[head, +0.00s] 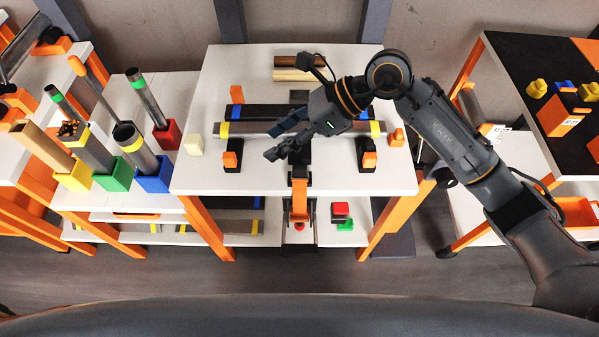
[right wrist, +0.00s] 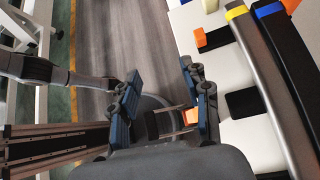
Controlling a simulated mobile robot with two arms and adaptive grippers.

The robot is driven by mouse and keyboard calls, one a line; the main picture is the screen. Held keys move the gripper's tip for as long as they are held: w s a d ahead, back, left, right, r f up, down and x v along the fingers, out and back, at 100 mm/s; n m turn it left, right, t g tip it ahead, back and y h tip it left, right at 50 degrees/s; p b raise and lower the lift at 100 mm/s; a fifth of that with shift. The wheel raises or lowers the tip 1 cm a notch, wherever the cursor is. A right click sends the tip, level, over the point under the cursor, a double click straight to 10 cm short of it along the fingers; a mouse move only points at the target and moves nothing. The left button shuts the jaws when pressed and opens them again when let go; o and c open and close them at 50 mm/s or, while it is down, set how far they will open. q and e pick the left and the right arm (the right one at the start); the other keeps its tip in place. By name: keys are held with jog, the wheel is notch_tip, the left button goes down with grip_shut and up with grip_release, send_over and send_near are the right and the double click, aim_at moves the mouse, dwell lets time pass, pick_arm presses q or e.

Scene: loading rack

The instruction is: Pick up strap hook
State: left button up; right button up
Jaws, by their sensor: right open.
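What looks like the strap hook is an orange strap piece (head: 299,195) with dark fittings, hanging at the front edge of the white table (head: 345,180), in the middle of the head view. An orange piece, probably the same one, also shows between and beyond the fingers in the right wrist view (right wrist: 192,117). My right gripper (head: 280,138) is open and empty over the table, above and a little behind the strap piece. Its two blue-padded fingers stand apart in the right wrist view (right wrist: 161,80). My left gripper is not in view.
A grey bar with yellow bands (head: 245,129) lies across the table behind the gripper, between orange stops. Colored holders with upright tubes, such as the blue one (head: 158,178), stand at left. A black-topped table (head: 535,80) stands at right. The table's front corners are clear.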

aim_at(301, 166)
jog(key=w+d+f+n+t+h, duration=0.1)
jog(key=w+d+f+h, duration=0.1)
jog(key=d+h, duration=0.15)
jog(key=w+d+f+h, duration=0.2)
jog(key=d, duration=0.3)
jog(key=x, duration=0.5)
jog(key=p+x, duration=0.1)
jog(key=x, duration=0.1)
jog(key=shift+s+a+f, duration=0.1)
jog(key=shift+s+f, duration=0.1)
jog(key=shift+s, duration=0.05)
jog(key=shift+p+x, duration=0.8)
jog(key=shift+x, duration=1.95)
grip_shut()
